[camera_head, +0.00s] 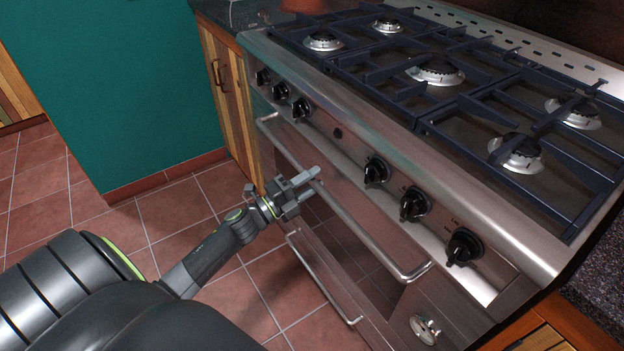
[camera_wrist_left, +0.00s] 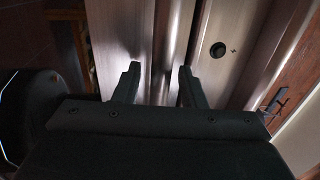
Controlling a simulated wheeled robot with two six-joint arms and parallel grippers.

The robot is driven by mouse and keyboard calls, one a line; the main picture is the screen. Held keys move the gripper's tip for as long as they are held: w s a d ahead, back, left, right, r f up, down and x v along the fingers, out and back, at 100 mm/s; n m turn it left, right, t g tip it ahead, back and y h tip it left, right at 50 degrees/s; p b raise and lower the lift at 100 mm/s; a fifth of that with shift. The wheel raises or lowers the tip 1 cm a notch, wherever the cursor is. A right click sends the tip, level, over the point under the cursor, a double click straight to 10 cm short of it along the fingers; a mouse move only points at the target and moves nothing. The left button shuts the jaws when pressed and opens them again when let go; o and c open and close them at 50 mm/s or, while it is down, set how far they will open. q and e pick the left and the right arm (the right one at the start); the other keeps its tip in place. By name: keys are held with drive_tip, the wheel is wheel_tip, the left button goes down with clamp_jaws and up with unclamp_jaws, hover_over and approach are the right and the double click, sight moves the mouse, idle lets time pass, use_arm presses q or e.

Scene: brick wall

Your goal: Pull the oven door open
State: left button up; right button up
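The stainless steel oven door (camera_head: 345,240) is on the front of the range, below the row of black knobs, and looks shut. Its long bar handle (camera_head: 365,228) runs along the door's top edge. My left gripper (camera_head: 318,179) is at the handle, left of its middle, with its fingers pointing at the door. In the left wrist view the two fingers (camera_wrist_left: 158,75) stand apart, with metal bands of the oven front beyond and between them. I cannot tell whether the fingers touch the bar. My right gripper is not in view.
A gas hob (camera_head: 440,75) with dark grates covers the range top. Black knobs (camera_head: 413,204) stick out above the handle. A second bar handle (camera_head: 322,285) sits lower on the range. A wooden cabinet (camera_head: 228,95) adjoins at left. The tiled floor (camera_head: 190,225) in front is clear.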

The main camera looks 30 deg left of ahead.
use_arm(q)
drive_tip(key=shift+w, duration=0.15)
drive_tip(key=shift+c, duration=0.2)
clamp_jaws()
